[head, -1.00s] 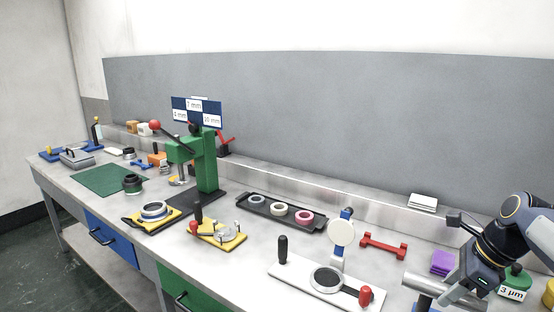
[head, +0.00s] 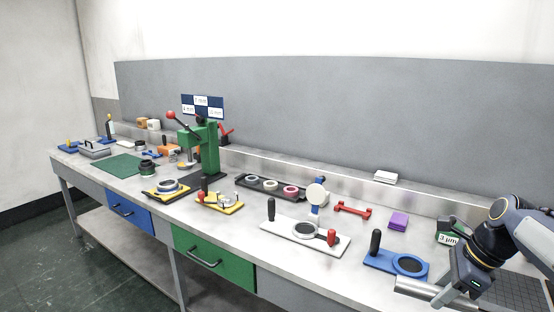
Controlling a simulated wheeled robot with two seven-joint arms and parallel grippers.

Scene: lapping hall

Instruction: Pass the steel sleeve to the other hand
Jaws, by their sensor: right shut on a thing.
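My right gripper (head: 452,294) comes in from the right at the lower right of the head view, in front of the bench. It is shut on the steel sleeve (head: 415,287), a plain grey metal cylinder that points left out of the gripper. The sleeve lies roughly level, just in front of the blue fixture in the picture. Its right part is hidden by the gripper. My left gripper is not in view.
A blue fixture (head: 381,263) with a black knob and ring stands behind the sleeve. A white fixture (head: 276,233), a red holder (head: 352,209), a purple block (head: 398,221) and a green press (head: 205,150) stand along the bench (head: 210,226). Floor shows at lower left.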

